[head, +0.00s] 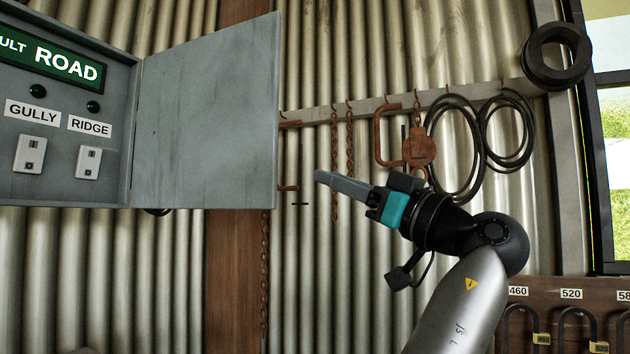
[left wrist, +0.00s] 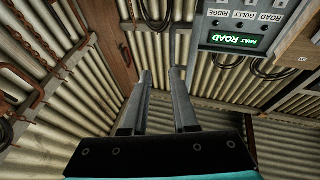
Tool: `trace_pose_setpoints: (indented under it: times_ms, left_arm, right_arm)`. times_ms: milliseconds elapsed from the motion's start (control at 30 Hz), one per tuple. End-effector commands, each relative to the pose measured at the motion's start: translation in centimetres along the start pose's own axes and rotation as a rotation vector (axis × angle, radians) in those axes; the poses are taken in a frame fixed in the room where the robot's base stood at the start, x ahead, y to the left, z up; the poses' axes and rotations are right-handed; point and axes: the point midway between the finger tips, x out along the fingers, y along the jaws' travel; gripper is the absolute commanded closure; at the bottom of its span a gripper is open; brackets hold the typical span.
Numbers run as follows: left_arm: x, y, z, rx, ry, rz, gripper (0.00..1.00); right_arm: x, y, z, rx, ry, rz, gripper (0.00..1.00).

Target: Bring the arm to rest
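My left gripper (head: 322,177) is in the middle of the head view, raised and pointing left toward the edge of the open grey cabinet door (head: 205,115). Its fingers overlap there. In the left wrist view my left gripper (left wrist: 162,74) shows two grey fingers apart with nothing between them, so it is open and empty. The left arm (head: 465,305) comes up from the bottom right of the head view. My right gripper is in neither view.
The grey cabinet (head: 60,135) at left has a lit green ROAD sign (head: 50,60) and two switches labelled GULLY and RIDGE. Chains, a rusty clamp (head: 380,135) and black cable loops (head: 455,150) hang on the corrugated wall. A padlock board (head: 560,295) is at lower right.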

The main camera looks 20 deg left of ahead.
Motion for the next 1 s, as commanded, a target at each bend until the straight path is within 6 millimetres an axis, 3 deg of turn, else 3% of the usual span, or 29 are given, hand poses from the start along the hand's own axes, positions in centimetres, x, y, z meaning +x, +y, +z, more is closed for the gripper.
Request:
trace_pose_setpoints:
  times_ms: [133,667,767,833,967,1000]
  left_arm:
    - [-0.8,-0.1,-0.1,0.0,0.001,-0.003,0.73]
    - [-0.8,0.1,0.2,0.007,-0.001,0.0,0.73]
    - [-1.0,1.6,2.3,0.057,-0.011,0.041,0.73]
    - [-1.3,3.6,5.2,0.123,-0.024,0.098,0.73]
    - [-2.5,8.2,13.3,0.286,-0.067,0.251,0.73]
    - [-3.2,9.5,16.2,0.335,-0.083,0.303,0.73]
  right_arm:
    - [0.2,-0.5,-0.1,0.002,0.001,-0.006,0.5]
    - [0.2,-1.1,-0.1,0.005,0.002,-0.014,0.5]
    - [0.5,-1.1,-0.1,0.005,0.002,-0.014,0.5]
    - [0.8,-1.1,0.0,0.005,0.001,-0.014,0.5]
    - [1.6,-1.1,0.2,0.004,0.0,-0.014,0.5]
    - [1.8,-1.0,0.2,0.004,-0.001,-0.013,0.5]
